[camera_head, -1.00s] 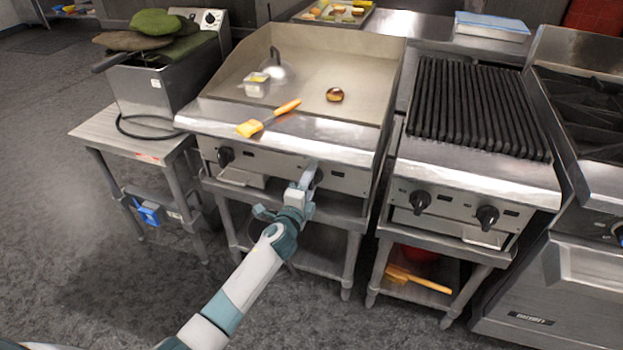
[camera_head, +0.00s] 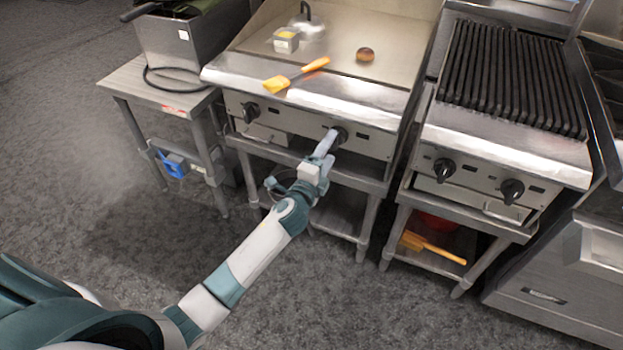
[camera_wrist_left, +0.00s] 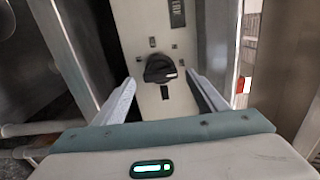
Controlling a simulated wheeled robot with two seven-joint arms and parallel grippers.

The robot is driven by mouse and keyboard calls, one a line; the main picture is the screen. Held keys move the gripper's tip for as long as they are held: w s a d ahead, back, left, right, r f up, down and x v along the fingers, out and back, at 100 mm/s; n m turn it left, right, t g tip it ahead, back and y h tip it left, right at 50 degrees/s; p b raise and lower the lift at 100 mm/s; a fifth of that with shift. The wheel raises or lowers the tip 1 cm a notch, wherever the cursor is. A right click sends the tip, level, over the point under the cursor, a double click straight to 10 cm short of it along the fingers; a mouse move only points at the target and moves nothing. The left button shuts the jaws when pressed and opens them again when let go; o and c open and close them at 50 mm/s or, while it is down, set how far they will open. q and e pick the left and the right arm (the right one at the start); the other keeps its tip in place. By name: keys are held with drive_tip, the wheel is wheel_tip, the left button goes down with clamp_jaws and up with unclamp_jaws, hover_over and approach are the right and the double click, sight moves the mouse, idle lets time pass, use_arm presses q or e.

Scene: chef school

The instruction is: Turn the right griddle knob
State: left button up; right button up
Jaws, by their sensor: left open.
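The griddle (camera_head: 330,95) has two black knobs on its front panel. The right griddle knob (camera_head: 340,135) is partly hidden behind my left gripper (camera_head: 328,145) in the head view. In the left wrist view the knob (camera_wrist_left: 160,69) is dark, with a light mark at its right side, and shows between and beyond the two fingers. My left gripper (camera_wrist_left: 160,92) is open, with one finger to each side of the knob and no visible contact. The left griddle knob (camera_head: 250,112) stands clear. My right gripper is not in view.
A brush (camera_head: 297,75) lies on the griddle's front ledge. A round brown item (camera_head: 365,54) and a small container (camera_head: 286,41) are on the plate. A ridged grill (camera_head: 510,80) with two knobs stands to the right, a low side table (camera_head: 150,92) to the left.

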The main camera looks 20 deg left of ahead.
use_arm(q)
drive_tip(key=s, duration=1.1)
drive_tip(key=shift+s+a, duration=0.2)
drive_tip(key=shift+s, duration=0.2)
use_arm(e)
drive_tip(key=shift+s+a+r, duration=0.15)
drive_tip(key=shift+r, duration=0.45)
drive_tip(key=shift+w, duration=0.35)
